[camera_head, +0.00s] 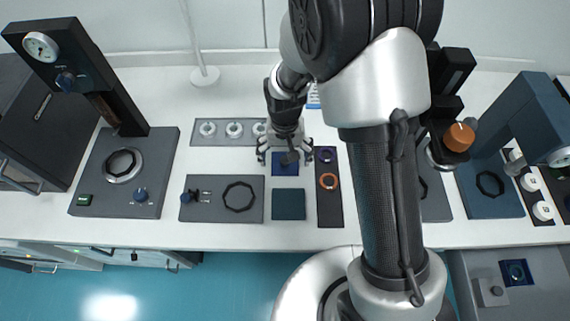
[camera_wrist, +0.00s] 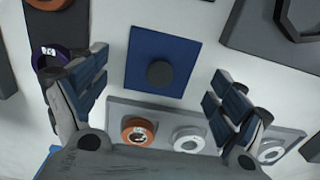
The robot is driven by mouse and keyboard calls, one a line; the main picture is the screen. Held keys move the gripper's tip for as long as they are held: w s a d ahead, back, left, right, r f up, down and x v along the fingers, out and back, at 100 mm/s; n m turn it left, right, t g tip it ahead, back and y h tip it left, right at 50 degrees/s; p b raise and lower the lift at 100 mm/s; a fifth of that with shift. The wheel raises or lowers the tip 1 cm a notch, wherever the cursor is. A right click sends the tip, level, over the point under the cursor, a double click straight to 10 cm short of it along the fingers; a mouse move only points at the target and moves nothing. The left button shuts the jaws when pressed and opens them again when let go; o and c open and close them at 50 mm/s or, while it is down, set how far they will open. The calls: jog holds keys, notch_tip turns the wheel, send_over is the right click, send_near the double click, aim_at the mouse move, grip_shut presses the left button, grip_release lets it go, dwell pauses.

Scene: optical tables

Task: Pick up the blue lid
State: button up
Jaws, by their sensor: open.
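The blue lid (camera_wrist: 139,73) is a square dark-blue plate with a round dark knob (camera_wrist: 160,73) near its middle, lying flat on the white table. In the head view the lid (camera_head: 279,170) is partly hidden under my gripper (camera_head: 285,154). In the wrist view my gripper (camera_wrist: 157,68) is open, one finger on each side of the lid, with nothing between the fingers but the view of the lid and knob. I cannot tell the exact height of the fingertips above the table.
A grey rack (camera_head: 197,155) with ring-shaped parts lies behind the lid. A dark strip (camera_head: 330,210) with a purple ring (camera_head: 326,155) and an orange ring (camera_head: 329,181) lies right. A teal square pad (camera_head: 289,204) is in front; a grey plate (camera_head: 222,211) with a black ring lies left.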

jog(key=shift+f, duration=0.65)
jog(key=shift+r, duration=0.1)
jog(key=shift+c, duration=0.4)
jog(key=shift+s, duration=0.1)
grip_shut()
